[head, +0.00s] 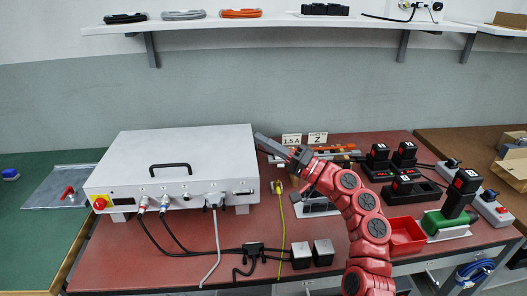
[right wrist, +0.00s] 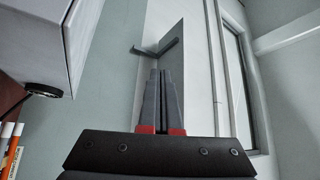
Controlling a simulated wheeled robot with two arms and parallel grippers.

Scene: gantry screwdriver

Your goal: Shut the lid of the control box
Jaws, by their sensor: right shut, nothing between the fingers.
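The control box (head: 140,150) is a wide white case at the left of the red-brown bench. Its lid, with a black handle (head: 170,166), lies flat over the body; I see no open gap in the head view. A white side of the box (right wrist: 72,40) also shows at the left of the right wrist view. My right gripper (head: 262,141) is beside the box's right rear corner, its fingers pointing left. Its grey fingers (right wrist: 162,95) are together and empty. I cannot tell whether they touch the box. My left gripper is out of view.
Black battery packs (head: 403,160), a red bin (head: 404,236) and a green screwdriver (head: 452,210) stand to the right. A wall shelf (head: 270,22) runs above.

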